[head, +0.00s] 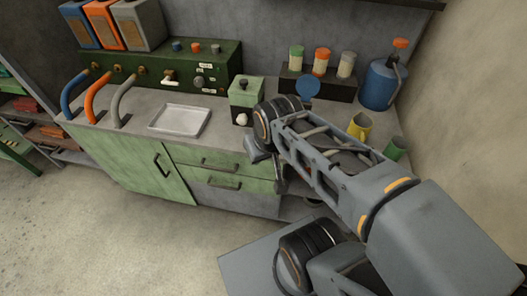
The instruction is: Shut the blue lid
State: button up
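A round blue lid (308,86) stands raised, its flat face towards me, in front of the dark rack on the right part of the counter. What it is attached to is hidden behind my arm. My gripper (267,164) is below and left of the lid, in front of the counter's front edge, and apart from the lid. My wrist and arm cover part of it, so whether its fingers are open or shut does not show.
The counter (138,140) holds a metal tray (180,120), a green box (246,92), a yellow mug (360,126), a green cup (396,149) and a blue jug (380,85). Several capped jars stand on the dark rack (335,90). Curved pipes rise at the left. Green drawers (225,181) are below.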

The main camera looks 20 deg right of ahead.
aim_at(308, 85)
jog(key=u, duration=1.9)
jog(key=i, duration=0.95)
jog(key=z, duration=2.5)
jog(key=i, duration=0.5)
